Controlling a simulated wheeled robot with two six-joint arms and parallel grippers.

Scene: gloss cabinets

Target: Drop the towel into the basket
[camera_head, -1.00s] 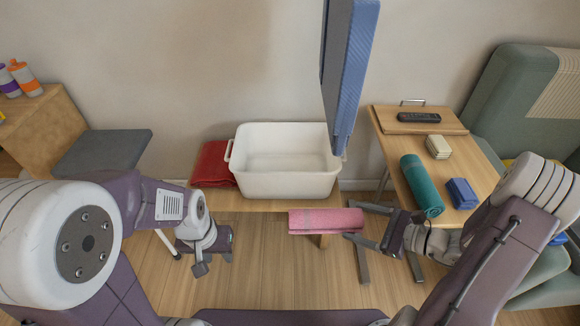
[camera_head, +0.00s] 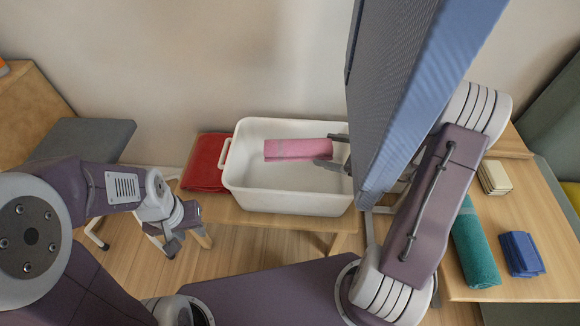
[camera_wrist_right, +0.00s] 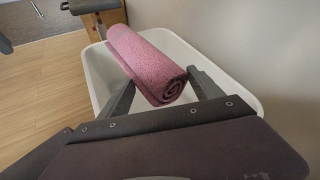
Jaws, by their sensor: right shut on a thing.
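The pink rolled towel (camera_head: 292,149) is over the white basket (camera_head: 290,201) in the head view, within the outline of its opening. My right gripper (camera_head: 338,151) is shut on the towel's right end. In the right wrist view the towel (camera_wrist_right: 148,65) lies between the two fingers (camera_wrist_right: 160,92), with the basket's rim (camera_wrist_right: 246,88) around and below it. My left gripper (camera_head: 176,238) hangs in front and to the left of the basket, away from the towel; its jaw opening is too small to tell.
The basket stands on a wooden bench (camera_head: 240,222). A red folded cloth (camera_head: 203,162) lies left of it. A blue-grey panel (camera_head: 410,90) hides part of the right side. A side table (camera_head: 535,200) holds a teal roll (camera_head: 473,245), a blue cloth (camera_head: 521,254) and a cream stack (camera_head: 494,177).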

